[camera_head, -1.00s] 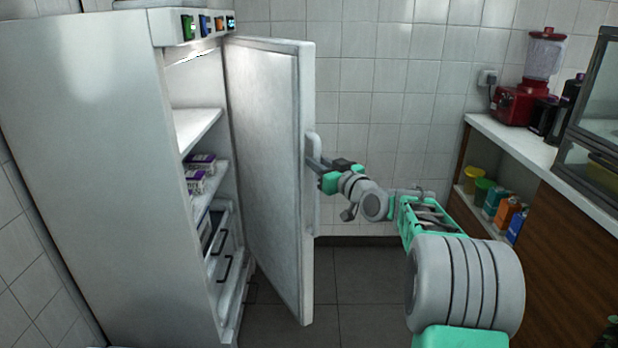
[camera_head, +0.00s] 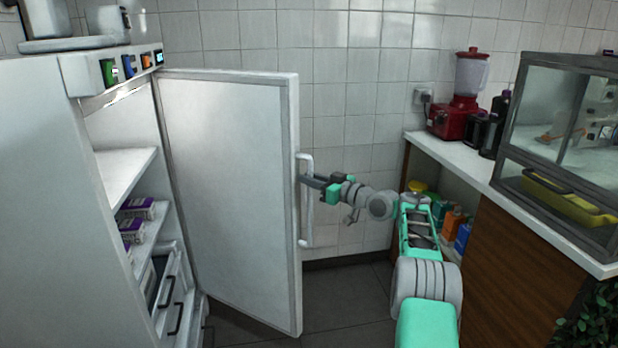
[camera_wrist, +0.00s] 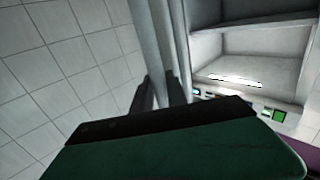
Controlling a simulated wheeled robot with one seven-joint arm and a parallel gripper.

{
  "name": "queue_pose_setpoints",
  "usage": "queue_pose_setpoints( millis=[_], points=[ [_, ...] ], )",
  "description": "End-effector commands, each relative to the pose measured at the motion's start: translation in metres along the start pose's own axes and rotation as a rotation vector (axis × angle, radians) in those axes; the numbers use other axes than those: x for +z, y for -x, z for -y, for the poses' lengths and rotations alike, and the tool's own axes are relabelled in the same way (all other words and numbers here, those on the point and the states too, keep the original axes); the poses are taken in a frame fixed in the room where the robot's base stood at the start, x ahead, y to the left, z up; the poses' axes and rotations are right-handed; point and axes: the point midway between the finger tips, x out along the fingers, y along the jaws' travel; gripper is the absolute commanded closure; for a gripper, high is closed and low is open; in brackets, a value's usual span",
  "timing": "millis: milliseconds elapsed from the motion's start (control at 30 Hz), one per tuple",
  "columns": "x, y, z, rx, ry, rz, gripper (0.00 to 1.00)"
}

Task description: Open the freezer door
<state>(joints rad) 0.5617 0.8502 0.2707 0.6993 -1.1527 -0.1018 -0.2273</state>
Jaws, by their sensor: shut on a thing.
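The freezer (camera_head: 35,200) stands at the left in the head view. Its door (camera_head: 225,180) is swung wide open, hinged at the far side, and the shelves inside show. A white vertical bar handle (camera_head: 306,215) is on the door's free edge. My gripper (camera_head: 305,181) is at the handle's upper half and is shut on it. In the wrist view, my gripper's dark fingers (camera_wrist: 163,90) close around the pale handle bar, and my gripper's body hides the lower part of the picture.
Purple-and-white boxes (camera_head: 136,209) lie on a freezer shelf, with drawers (camera_head: 175,300) below. A counter (camera_head: 445,150) at the right carries a red blender (camera_head: 462,105) and a glass case (camera_head: 570,150). Dark floor (camera_head: 345,300) is free between door and counter.

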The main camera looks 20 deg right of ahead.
Motion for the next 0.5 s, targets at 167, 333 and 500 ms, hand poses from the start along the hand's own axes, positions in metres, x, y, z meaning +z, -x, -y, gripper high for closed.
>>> queue_pose_setpoints(
  millis=[167, 333, 500],
  points=[
    [-0.0015, -0.0012, -0.0032, -0.021, 0.001, -0.002, 1.00],
    [-0.0015, 0.0001, -0.0055, -0.025, 0.001, -0.002, 1.00],
    [-0.0019, 0.0012, -0.0066, -0.023, 0.001, -0.003, 1.00]
  ],
)
